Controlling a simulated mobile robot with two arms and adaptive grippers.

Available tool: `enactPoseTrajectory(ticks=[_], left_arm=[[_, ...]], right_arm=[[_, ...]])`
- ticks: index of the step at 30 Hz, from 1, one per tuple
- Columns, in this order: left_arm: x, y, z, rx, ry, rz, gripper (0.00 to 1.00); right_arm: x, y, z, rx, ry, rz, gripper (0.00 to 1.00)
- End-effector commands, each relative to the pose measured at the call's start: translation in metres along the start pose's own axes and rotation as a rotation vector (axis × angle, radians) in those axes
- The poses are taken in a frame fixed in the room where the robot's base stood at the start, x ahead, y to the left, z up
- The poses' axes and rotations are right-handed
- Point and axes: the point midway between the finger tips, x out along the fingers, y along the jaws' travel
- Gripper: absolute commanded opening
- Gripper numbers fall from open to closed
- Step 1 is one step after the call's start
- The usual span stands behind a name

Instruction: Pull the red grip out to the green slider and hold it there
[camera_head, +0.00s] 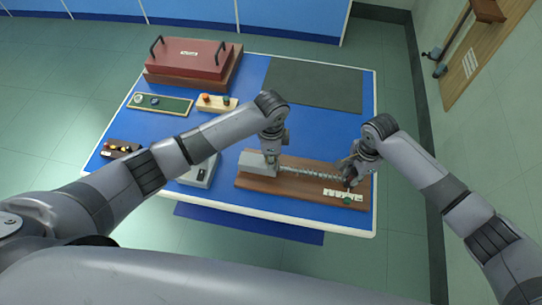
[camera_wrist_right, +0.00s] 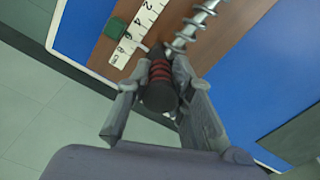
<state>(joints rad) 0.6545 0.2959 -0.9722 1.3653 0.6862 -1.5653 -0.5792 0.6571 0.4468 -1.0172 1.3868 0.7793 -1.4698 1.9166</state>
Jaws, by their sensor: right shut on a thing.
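The red grip (camera_wrist_right: 160,72) is ribbed with a dark end and sits between the fingers of my right gripper (camera_wrist_right: 155,90), which is shut on it. A metal spring (camera_wrist_right: 190,35) runs from the grip; in the head view the spring (camera_head: 308,171) stretches along a brown wooden board (camera_head: 250,182) from a grey block (camera_head: 258,163). The green slider (camera_wrist_right: 115,27) is on the outer edge of a white cm scale (camera_wrist_right: 137,25), also visible in the head view (camera_head: 347,201). My left gripper (camera_head: 270,152) is down at the grey block; its finger opening is unclear.
The board lies at the front right of the blue table (camera_head: 240,205). A grey box (camera_head: 200,172) is left of it. Farther back are a red-lidded case (camera_head: 188,57), small trays and a dark mat (camera_head: 312,85). The table's right edge is close to my right gripper.

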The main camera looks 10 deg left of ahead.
Motion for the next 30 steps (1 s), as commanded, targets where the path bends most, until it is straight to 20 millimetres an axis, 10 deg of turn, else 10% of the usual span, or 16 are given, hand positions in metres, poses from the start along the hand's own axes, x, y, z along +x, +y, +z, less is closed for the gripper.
enactPoseTrajectory(ticks=[9, 10, 19, 30], left_arm=[[-0.0018, -0.0023, 0.0004, -0.001, 0.001, -0.005, 0.0], [-0.0018, -0.0023, 0.0003, -0.001, 0.001, -0.005, 0.27], [-0.0011, -0.0011, 0.0001, 0.0, 0.001, -0.003, 0.46], [-0.0061, -0.0009, -0.0004, 0.001, 0.001, -0.002, 0.46]], right_arm=[[-0.0024, -0.002, -0.0023, 0.003, 0.003, -0.005, 0.0], [-0.0024, -0.002, -0.0022, 0.003, 0.003, -0.005, 0.0], [-0.0024, -0.002, -0.0023, 0.002, 0.004, -0.005, 0.0], [-0.0025, -0.0021, -0.0025, 0.003, 0.004, -0.005, 0.0]])
